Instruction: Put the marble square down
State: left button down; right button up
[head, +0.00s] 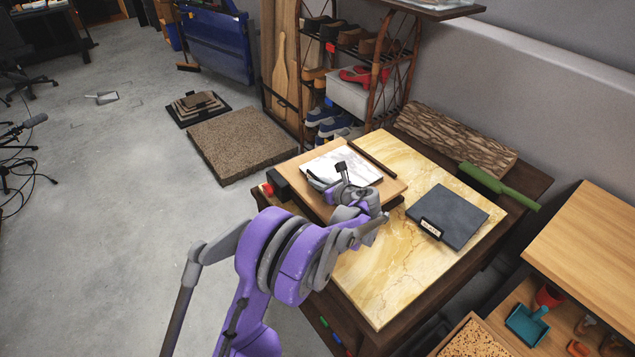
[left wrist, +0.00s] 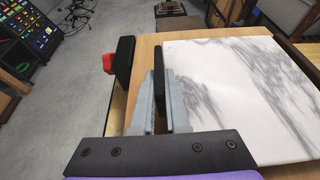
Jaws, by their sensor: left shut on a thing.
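The marble square (head: 352,166) is a white slab with grey veins. It lies flat over a light wooden board (head: 397,187) on the table; I cannot tell whether it touches the board. It fills the right of the left wrist view (left wrist: 235,90). A black upright tab (left wrist: 162,80) stands at its near edge. My left gripper (head: 343,180) is at that edge, and its grey fingers (left wrist: 162,110) are shut on the tab. The arm hides part of the board's front. My right gripper is not in view.
A yellow marble tabletop (head: 375,280) carries the board and a dark slate square (head: 455,214). A black block with a red knob (head: 279,184) is left of the board. A bark slab (head: 455,137) and green brush (head: 490,182) lie behind. A shoe rack (head: 355,45) stands beyond.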

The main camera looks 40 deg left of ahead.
pick_arm(q)
jog(key=c, duration=0.9)
grip_release()
jog(key=v, duration=1.2)
jog(key=shift+r, duration=0.1)
jog(key=s+d+f+n+h, duration=0.1)
jog(key=s+d+n+h, duration=0.3)
jog(key=s+n, duration=0.3)
jog(key=s+d+f+n+h, duration=0.1)
jog(key=s+d+n+h, duration=0.3)
jog(key=s+d+n, duration=0.3)
jog(key=s+d+f+n+t+h, duration=0.1)
jog(key=s+d+n+h, duration=0.4)
jog(key=s, duration=0.9)
jog(key=shift+s+d+f+n, duration=0.15)
jog(key=shift+f+n, duration=0.15)
jog(key=shift+n, duration=0.25)
jog(key=shift+s+d+f+n, duration=0.15)
jog(key=shift+f+n, duration=0.15)
jog(key=shift+n, duration=0.25)
